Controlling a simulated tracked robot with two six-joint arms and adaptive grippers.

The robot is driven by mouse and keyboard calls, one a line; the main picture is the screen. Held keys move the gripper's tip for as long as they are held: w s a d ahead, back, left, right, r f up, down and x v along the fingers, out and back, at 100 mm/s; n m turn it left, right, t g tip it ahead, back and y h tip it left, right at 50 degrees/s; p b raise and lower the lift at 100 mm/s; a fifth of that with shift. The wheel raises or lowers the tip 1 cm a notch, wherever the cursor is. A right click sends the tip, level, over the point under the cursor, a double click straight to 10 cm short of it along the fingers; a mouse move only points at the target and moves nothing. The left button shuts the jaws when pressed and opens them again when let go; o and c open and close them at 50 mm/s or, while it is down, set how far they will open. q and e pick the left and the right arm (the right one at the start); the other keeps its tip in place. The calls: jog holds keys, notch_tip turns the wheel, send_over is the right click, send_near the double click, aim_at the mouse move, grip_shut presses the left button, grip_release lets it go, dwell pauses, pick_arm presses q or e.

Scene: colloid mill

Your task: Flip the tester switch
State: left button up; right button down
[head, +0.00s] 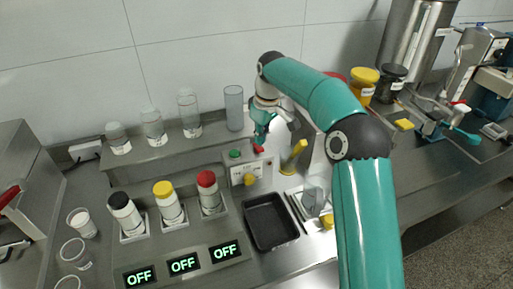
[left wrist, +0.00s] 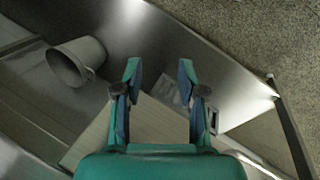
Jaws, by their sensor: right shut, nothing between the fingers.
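In the head view, a small pale control box (head: 265,178) stands at the middle of the bench. It carries a green button (head: 236,154), a red button (head: 258,148) and a yellow knob (head: 250,179). I cannot tell which of these, if any, is the tester switch. My right gripper (head: 261,140) is shut and empty, pointing down just above the red button; contact cannot be told. My left gripper (left wrist: 159,78) is open and empty in the left wrist view, above a metal surface. It does not show in the head view.
Three bottles with black, yellow and red (head: 206,178) caps stand left of a black tray (head: 270,222). Three displays (head: 184,264) read OFF. Glass cylinders (head: 188,112) line a raised shelf behind. A yellow-handled item (head: 294,156) stands close right of the box. A grey cup (left wrist: 75,60) lies near my left gripper.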

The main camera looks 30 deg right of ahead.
aim_at(260, 148)
jog(key=shift+f+b, duration=0.75)
jog(key=shift+f, duration=0.45)
dwell(0.5)
jog(key=shift+r, duration=0.15)
notch_tip(260, 148, up, 7)
jog(key=p, duration=0.7)
dwell(0.5)
